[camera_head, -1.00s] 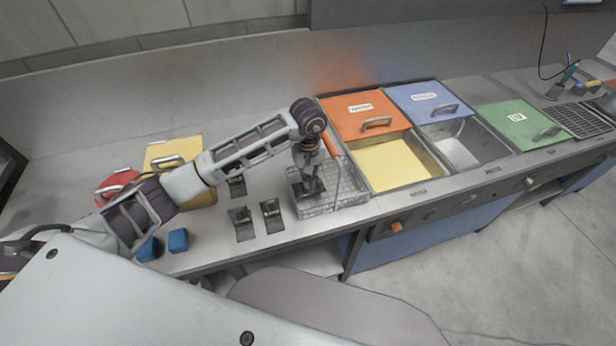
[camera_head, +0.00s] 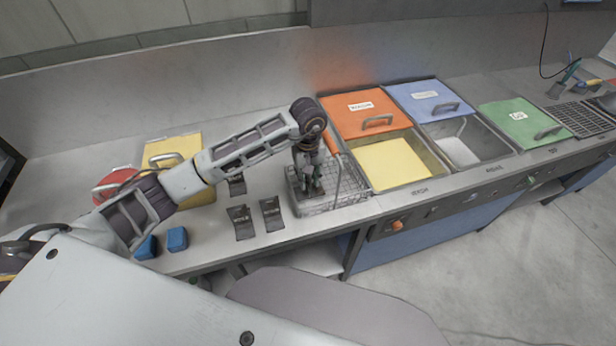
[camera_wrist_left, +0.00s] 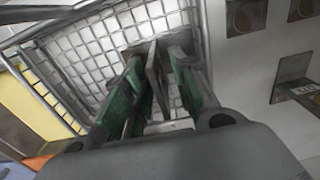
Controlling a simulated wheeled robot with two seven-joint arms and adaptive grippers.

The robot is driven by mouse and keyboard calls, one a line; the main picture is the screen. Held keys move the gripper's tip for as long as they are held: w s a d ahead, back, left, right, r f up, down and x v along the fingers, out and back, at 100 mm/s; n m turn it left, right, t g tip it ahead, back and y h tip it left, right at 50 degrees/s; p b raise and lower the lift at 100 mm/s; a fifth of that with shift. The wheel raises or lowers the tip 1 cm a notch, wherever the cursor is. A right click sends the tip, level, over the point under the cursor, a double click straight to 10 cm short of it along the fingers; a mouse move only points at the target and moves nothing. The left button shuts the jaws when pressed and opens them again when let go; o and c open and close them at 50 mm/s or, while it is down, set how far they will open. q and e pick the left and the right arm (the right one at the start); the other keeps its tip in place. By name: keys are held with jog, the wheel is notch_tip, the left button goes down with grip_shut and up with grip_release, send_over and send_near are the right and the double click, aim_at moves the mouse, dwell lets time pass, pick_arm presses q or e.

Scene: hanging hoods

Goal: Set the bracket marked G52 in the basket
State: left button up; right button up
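The wire basket (camera_head: 340,203) stands on the counter left of the sinks. My left gripper (camera_head: 312,188) points down inside it. In the left wrist view, its green fingers (camera_wrist_left: 160,85) stand apart on either side of a thin dark grey bracket plate (camera_wrist_left: 157,75), with gaps showing beside the plate. The plate stands on edge over the basket's wire mesh, and its marking cannot be read. Other dark brackets stand on the counter left of the basket: one at the front (camera_head: 241,222), one beside it (camera_head: 271,214) and one behind (camera_head: 237,185). My right gripper is not seen.
Right of the basket are sinks with an orange lid (camera_head: 362,112), a blue lid (camera_head: 428,100) and a green lid (camera_head: 515,122). A yellow container (camera_head: 170,150), a red lid (camera_head: 117,180) and blue blocks (camera_head: 178,239) lie left, near my left arm.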

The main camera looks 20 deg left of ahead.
pick_arm(q)
jog(key=shift+r, duration=0.15)
jog(key=shift+r+p, duration=0.4)
jog(key=shift+p, duration=0.25)
jog(key=shift+r, duration=0.9)
notch_tip(320, 180, up, 10)
jog(key=b, duration=0.2)
jog(key=shift+r, duration=0.15)
jog(key=shift+a, duration=0.15)
